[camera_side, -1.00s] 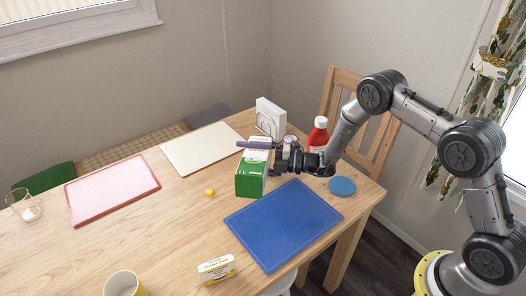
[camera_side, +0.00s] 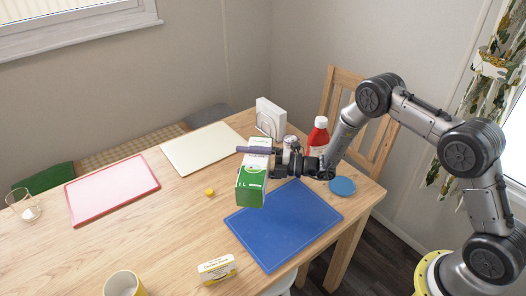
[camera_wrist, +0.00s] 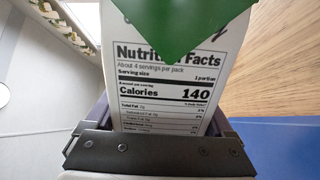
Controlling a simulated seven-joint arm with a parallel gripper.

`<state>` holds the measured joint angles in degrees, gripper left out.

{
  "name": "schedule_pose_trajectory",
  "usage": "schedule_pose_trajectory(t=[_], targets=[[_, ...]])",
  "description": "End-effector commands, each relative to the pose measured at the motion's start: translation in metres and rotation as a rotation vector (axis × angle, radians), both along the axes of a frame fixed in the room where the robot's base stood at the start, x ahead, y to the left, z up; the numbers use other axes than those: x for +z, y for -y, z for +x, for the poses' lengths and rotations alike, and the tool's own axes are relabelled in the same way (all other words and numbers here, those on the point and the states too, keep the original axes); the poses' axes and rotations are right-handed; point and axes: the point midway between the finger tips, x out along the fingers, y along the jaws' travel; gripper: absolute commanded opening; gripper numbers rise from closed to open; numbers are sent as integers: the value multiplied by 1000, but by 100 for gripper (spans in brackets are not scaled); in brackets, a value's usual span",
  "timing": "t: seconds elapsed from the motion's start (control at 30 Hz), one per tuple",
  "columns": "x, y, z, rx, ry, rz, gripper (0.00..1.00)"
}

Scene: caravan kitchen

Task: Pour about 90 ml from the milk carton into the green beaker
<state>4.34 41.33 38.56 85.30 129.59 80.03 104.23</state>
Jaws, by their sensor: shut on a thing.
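The milk carton (camera_side: 252,186), green and white, is in my gripper (camera_side: 262,151) in the side view. It is tilted, near the left edge of the blue board; whether its base touches the table I cannot tell. In the wrist view, the carton's white nutrition panel (camera_wrist: 165,85) fills the space between the jaws of my gripper (camera_wrist: 155,130). My gripper is shut on the carton. I cannot make out a green beaker in either view. No pouring milk is visible.
A blue board (camera_side: 285,225) lies right of the carton. A small yellow thing (camera_side: 209,192), a butter box (camera_side: 217,269), a mug (camera_side: 123,284) and a clear glass (camera_side: 24,206) are also on the table.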

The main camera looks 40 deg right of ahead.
Motion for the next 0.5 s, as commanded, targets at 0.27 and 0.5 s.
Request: schedule_pose_trajectory(t=[0.27,0.5], targets=[[-5,0,2,0,129,-119,7],[-15,-1,1,0,204,-195,7]])
